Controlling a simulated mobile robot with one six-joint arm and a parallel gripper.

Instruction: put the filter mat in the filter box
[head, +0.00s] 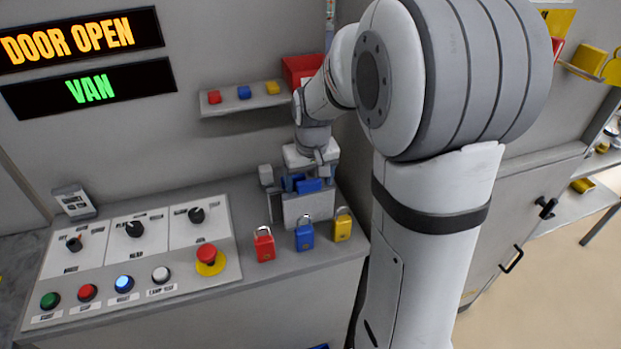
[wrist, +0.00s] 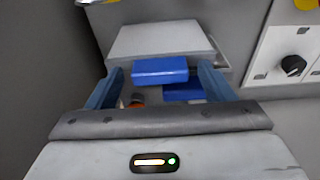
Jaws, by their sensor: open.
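My gripper (head: 300,180) is over the right end of the bench in the head view, pointing down. In the wrist view its two blue-tipped fingers (wrist: 160,84) stand apart. Between and beyond them shows a blue block (wrist: 160,70), with a second blue piece (wrist: 183,92) lower beside it. Either may be the filter mat; I cannot tell which. Neither is clearly gripped. A light grey box (head: 310,209) stands at the gripper; its pale face also shows in the wrist view (wrist: 160,38). It may be the filter box. Its inside is hidden.
Red (head: 264,244), blue (head: 304,234) and yellow (head: 342,225) padlocks stand along the bench front. A control panel (head: 140,250) with knobs, buttons and a red emergency stop (head: 207,254) lies left. A shelf (head: 240,101) with small coloured blocks is on the wall behind.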

